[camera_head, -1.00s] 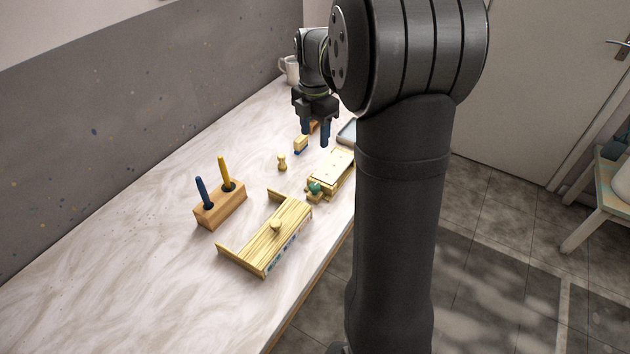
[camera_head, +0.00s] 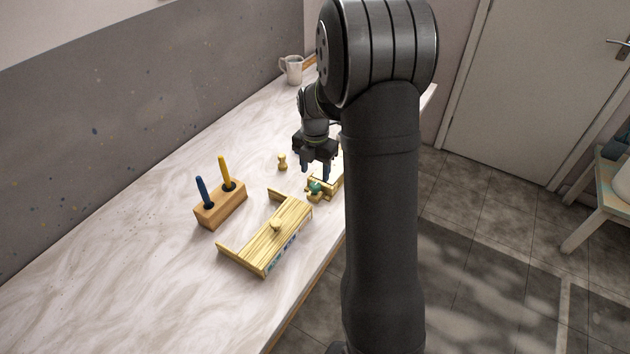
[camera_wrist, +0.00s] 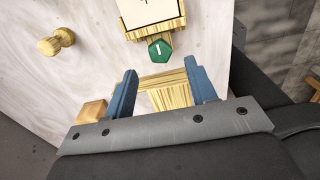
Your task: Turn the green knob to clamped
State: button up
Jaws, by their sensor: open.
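The green knob (camera_head: 315,187) sits at the near end of a light wooden fixture (camera_head: 331,186), mostly hidden behind my arm in the head view. In the wrist view the green knob (camera_wrist: 159,51) has a short white mark on its face and adjoins the end of the fixture, which bears a pale plate (camera_wrist: 150,10). My gripper (camera_head: 315,174) is open and empty, with blue fingers. In the head view it is close to the knob, just behind and above it. In the wrist view the knob lies beyond the fingertips (camera_wrist: 163,75), between their lines and apart from both.
A striped wooden box with a round knob (camera_head: 268,238) stands in front. A wooden block (camera_head: 221,207) holds a blue and a yellow tool at the left. A small wooden peg (camera_head: 282,162) stands behind, and a white mug (camera_head: 291,69) at the back.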

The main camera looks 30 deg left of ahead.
aim_at(315, 185)
notch_tip(315, 185, down, 5)
jog(key=shift+r, duration=0.1)
dwell(0.3)
jog(key=c, duration=1)
